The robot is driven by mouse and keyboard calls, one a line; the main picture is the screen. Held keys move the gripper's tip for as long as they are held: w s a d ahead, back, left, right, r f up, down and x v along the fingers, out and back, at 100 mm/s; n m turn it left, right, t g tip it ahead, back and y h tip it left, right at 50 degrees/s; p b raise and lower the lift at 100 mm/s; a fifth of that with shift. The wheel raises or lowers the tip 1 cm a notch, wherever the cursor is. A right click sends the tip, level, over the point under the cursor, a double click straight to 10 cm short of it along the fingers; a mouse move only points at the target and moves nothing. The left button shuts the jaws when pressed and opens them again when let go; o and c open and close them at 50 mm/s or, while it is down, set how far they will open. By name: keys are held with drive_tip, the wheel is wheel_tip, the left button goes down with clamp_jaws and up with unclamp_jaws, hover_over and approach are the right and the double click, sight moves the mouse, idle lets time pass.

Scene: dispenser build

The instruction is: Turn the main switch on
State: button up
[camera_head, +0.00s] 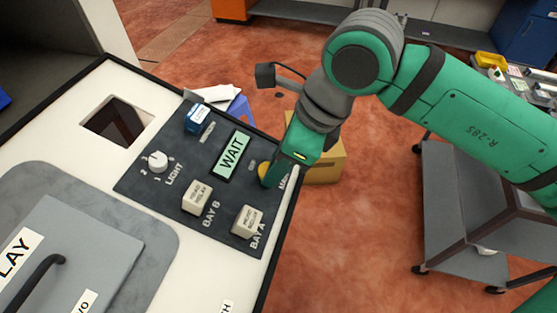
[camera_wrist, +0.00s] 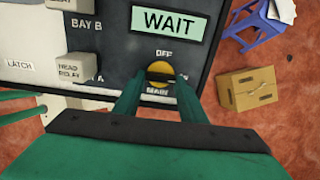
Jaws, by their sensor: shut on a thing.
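The main switch is a round yellow knob (camera_wrist: 160,71) on the dark control panel (camera_head: 150,188), with "OFF" printed above it and "MAIN" below it in the wrist view. In the head view only a bit of the yellow knob (camera_head: 263,170) shows beside my fingers. My gripper (camera_wrist: 160,82) reaches down to the panel's right edge, which also shows in the head view (camera_head: 269,181). Its two green fingers are shut on the knob, one on each side. A dark bar crosses the knob between the fingertips. The "ON" mark is not readable.
The panel also bears a green "WAIT" display (camera_head: 233,154), a white light knob (camera_head: 157,161), a blue button (camera_head: 198,117), and the bay B (camera_head: 197,197) and bay A (camera_head: 246,221) blocks. A cardboard box (camera_head: 325,163) stands on the floor beyond, and a grey cart (camera_head: 455,220) at right.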

idle(0.5)
drive_tip(key=o, duration=1.1)
drive_tip(key=shift+c, duration=0.2)
drive_tip(key=v, duration=1.1)
drive_tip(key=shift+f, duration=0.1)
